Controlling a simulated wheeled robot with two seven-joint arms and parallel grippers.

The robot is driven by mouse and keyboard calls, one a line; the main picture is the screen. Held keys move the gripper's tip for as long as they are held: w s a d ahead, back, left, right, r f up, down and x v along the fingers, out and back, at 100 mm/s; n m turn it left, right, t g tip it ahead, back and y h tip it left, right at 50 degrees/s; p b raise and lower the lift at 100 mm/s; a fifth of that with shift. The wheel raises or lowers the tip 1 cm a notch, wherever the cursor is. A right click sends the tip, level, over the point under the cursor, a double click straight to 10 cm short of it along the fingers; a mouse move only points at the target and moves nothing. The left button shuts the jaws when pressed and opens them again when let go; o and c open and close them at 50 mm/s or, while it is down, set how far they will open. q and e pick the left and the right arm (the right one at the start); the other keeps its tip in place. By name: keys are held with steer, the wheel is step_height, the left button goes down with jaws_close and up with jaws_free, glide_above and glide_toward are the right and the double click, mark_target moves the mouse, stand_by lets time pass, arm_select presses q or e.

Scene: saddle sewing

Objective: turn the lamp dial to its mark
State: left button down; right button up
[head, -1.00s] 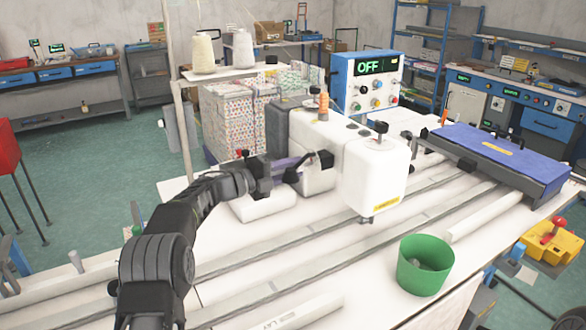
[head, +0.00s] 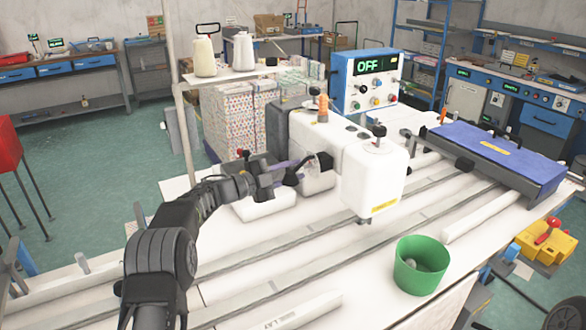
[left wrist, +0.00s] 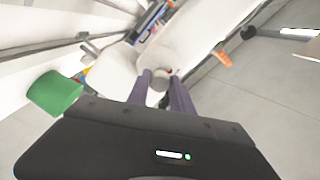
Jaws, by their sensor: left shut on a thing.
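The white sewing machine (head: 370,175) stands on the white table, with a black lamp part (head: 320,161) on its left side. My left gripper (head: 292,168) reaches this side from the left, its purple fingers level with the lamp part. In the left wrist view the two purple fingers (left wrist: 161,76) close around a small grey round piece, which I take as the lamp dial (left wrist: 158,83), against the white machine body (left wrist: 165,50). The dial's mark cannot be made out, and the fingers hide much of the dial. My right gripper is not in view.
A green bin (head: 420,266) stands at the table's front right. A control box (head: 363,80) reading OFF stands behind the machine. Thread cones (head: 243,51) sit on a stand at the back left. A blue padded board (head: 496,152) lies at the right. Long rails cross the table.

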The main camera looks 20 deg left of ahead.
arm_select(q)
steer(key=shift+f, duration=0.1)
stand_by(0.3)
steer(key=c, duration=1.4)
jaws_free()
steer(key=shift+a, duration=0.1)
steer(key=b+v, duration=0.2)
steer(key=v, duration=0.5)
steer(key=shift+s+a, duration=0.3)
steer(key=shift+s, duration=0.05)
